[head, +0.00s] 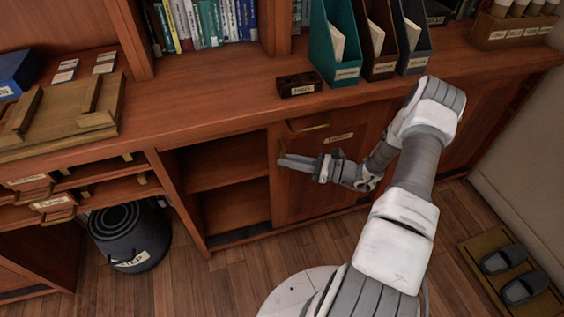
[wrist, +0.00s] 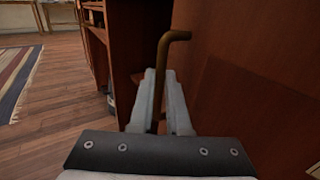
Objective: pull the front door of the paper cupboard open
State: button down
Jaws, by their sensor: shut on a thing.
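The door (head: 303,195) is a reddish-brown wooden panel below the counter, right of an open shelved compartment. A small pale label (head: 338,138) is on its upper part, too small to read surely. My gripper (head: 283,162) comes from the right and reaches the door's left edge. It is shut on a brass bar handle. In the wrist view the handle (wrist: 174,36) rises between the fingers (wrist: 160,100) and bends right toward the door panel (wrist: 255,80). I cannot tell whether the door stands slightly ajar.
The open compartment (head: 225,165) is left of the door. Slippers on a mat (head: 505,270) lie at right. The wooden floor (head: 180,285) before the cupboard is mostly clear.

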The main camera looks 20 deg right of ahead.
jog(key=shift+d, duration=0.95)
jog(key=c, duration=0.9)
grip_release()
jog(key=p+v, duration=0.2)
jog(key=v, duration=1.5)
jog(key=shift+d+p, duration=0.15)
jog(key=shift+p, duration=0.15)
jog(key=shift+s, duration=0.1)
